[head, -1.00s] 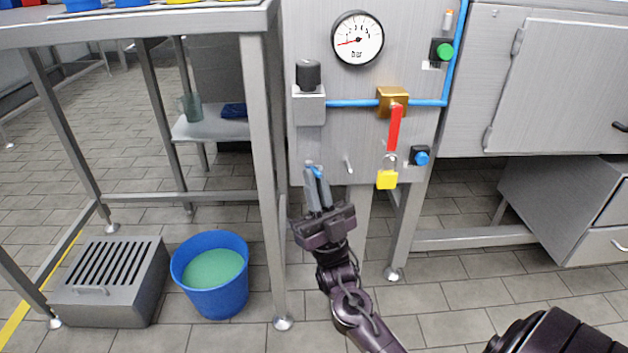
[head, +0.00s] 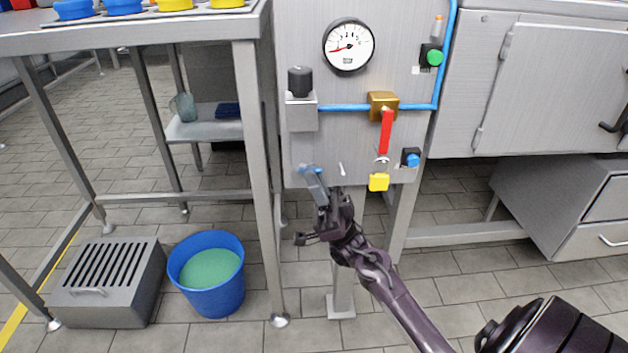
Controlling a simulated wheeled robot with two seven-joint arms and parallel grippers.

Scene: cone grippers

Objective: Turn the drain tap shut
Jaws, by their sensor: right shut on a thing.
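The gripper is rolled so that one finger mostly covers the other. The tap's body and outlet are hidden, and I cannot tell exactly how its handle is set. My left gripper is not in view.
A brass valve (head: 383,101) with a red lever (head: 386,133) and yellow padlock (head: 379,182) is right of my gripper. A small metal peg (head: 342,169) is close by. A table leg (head: 257,180) stands left; a blue bucket (head: 233,294) holds green liquid.

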